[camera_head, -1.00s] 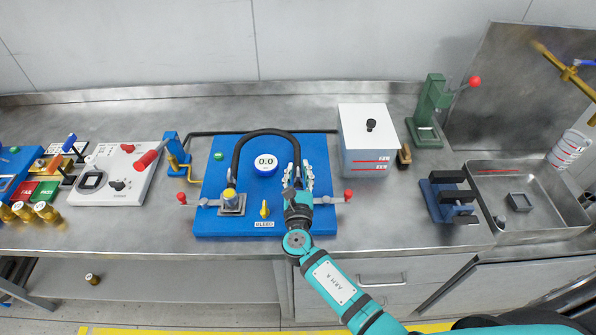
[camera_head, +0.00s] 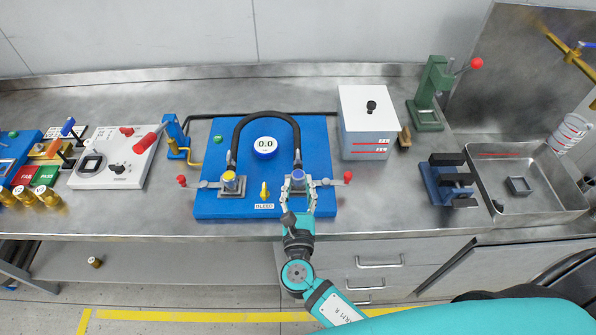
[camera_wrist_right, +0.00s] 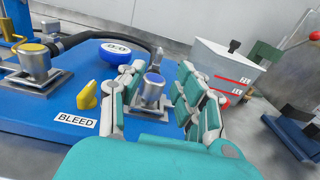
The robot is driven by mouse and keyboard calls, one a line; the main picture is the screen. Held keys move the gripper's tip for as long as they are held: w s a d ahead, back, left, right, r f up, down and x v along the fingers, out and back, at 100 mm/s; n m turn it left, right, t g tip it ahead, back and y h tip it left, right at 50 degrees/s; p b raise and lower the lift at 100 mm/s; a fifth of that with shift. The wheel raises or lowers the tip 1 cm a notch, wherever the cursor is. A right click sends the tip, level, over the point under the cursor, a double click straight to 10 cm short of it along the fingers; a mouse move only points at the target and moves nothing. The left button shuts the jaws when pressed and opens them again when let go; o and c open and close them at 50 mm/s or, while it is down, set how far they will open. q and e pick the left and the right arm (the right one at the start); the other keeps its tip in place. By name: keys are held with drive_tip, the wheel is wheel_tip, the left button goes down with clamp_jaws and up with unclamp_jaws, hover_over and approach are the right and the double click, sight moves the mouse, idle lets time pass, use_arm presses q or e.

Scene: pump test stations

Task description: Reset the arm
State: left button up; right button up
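My right gripper (camera_head: 298,203) is at the front edge of the blue test board (camera_head: 225,150), just in front of the right metal fitting with a blue top (camera_head: 298,176). In the right wrist view its fingers (camera_wrist_right: 150,110) are spread apart, with the blue-topped fitting (camera_wrist_right: 153,85) beyond and between them; nothing is clearly held. My right arm (camera_head: 335,305) comes in from the lower right. The left gripper is not in view.
A green press (camera_head: 430,95) and a metal sink (camera_head: 540,205) are farther right.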

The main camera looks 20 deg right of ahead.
drive_tip(key=shift+s+a, duration=0.2)
drive_tip(key=shift+s, duration=0.35)
